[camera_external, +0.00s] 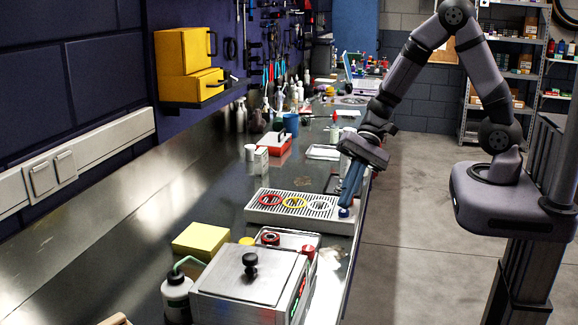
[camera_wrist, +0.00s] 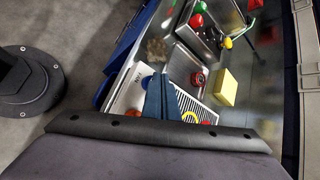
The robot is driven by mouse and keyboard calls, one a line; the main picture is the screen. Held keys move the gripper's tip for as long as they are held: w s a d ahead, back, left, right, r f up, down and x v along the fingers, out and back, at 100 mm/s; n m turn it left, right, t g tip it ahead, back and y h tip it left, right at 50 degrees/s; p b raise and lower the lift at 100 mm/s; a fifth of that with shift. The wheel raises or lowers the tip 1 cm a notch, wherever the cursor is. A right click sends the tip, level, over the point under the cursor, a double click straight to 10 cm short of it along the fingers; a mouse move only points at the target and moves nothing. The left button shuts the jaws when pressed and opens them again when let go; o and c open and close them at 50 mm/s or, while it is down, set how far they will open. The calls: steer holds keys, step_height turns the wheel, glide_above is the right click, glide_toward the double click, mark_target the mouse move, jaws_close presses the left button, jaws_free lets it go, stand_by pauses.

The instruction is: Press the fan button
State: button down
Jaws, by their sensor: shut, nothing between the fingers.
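The fan button appears as a small blue round button (camera_external: 344,212) at the right end of the metal grated panel (camera_external: 262,216) in the external view. In the wrist view the blue button (camera_wrist: 146,82) sits beside a small label that seems to read FAN, partly behind my fingers. My gripper (camera_external: 346,202) is shut and empty, its blue fingers pointing down just above the button. In the wrist view my fingers (camera_wrist: 164,80) lie just right of the button. I cannot tell whether the tips touch it.
Red (camera_external: 270,200), yellow (camera_external: 294,202) and white (camera_external: 320,205) rings lie on the grate. A metal box with a black knob (camera_external: 250,262), a yellow block (camera_external: 201,240) and a bottle (camera_external: 177,290) stand nearer. Open floor lies beyond the bench's right edge.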

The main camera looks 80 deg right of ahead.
steer(key=shift+f, duration=0.2)
steer(key=shift+f+b, duration=0.3)
steer(key=shift+b, duration=0.25)
steer(key=shift+r+p, duration=0.3)
steer(key=shift+r, duration=0.15)
stand_by(0.3)
step_height(320, 180, up, 6)
steer(key=p, duration=0.4)
steer(key=shift+p, duration=0.35)
